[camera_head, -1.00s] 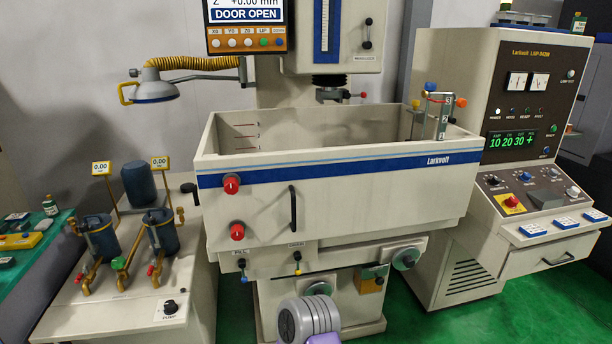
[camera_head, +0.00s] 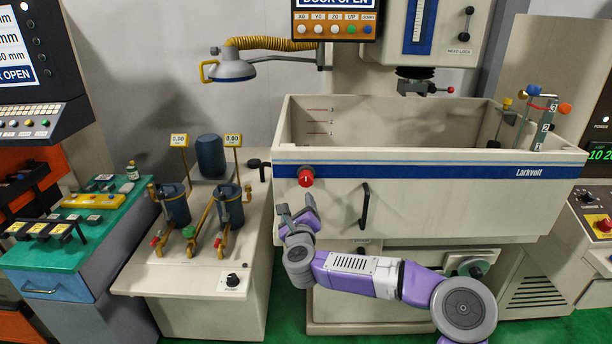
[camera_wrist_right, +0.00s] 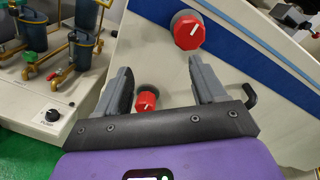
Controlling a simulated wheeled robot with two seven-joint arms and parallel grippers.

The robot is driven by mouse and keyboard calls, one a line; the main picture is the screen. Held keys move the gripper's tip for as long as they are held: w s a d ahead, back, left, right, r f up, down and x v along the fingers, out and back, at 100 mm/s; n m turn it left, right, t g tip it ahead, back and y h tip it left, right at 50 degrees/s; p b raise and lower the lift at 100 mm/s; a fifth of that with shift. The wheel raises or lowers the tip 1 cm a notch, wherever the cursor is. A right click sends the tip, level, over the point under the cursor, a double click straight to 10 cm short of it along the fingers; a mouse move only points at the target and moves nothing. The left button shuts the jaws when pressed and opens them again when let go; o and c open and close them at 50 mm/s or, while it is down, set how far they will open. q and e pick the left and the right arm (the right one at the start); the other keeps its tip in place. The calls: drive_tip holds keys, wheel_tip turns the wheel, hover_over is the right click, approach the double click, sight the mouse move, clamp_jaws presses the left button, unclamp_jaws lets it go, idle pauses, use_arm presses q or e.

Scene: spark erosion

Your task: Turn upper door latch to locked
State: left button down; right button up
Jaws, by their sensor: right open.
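The upper door latch (camera_head: 306,176) is a red knob with a white mark, on the blue stripe near the left end of the tank front. In the head view its mark looks about upright. It also shows in the right wrist view (camera_wrist_right: 188,31), beyond the fingers. My right gripper (camera_head: 297,208) is open and empty, just below the upper latch and apart from it. In the right wrist view a lower red latch (camera_wrist_right: 146,101) shows between the two fingers (camera_wrist_right: 164,86). The gripper hides that lower latch in the head view. My left gripper is not in view.
A black door handle (camera_head: 365,205) stands out of the tank front (camera_head: 450,200), right of the gripper. A pump stand (camera_head: 190,285) with blue canisters is to the left. A lamp (camera_head: 232,70) hangs above it. The screen (camera_head: 335,4) reads DOOR OPEN.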

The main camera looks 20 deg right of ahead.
sight(306, 181)
drive_tip(key=w+d+r+m, duration=0.1)
drive_tip(key=w+d+r+h+p, duration=0.1)
drive_tip(key=w, duration=0.1)
drive_tip(key=w+d+r+m, duration=0.1)
drive_tip(key=w+r, duration=0.1)
drive_tip(key=shift+w+d+m+p, duration=0.2)
drive_tip(key=shift+d+m+p, duration=0.05)
drive_tip(key=shift+m+p, duration=0.05)
drive_tip(key=shift+x, duration=0.95)
drive_tip(key=shift+f, duration=0.1)
drive_tip(key=shift+c, duration=0.5)
drive_tip(key=c, duration=0.9)
drive_tip(key=shift+c, duration=0.2)
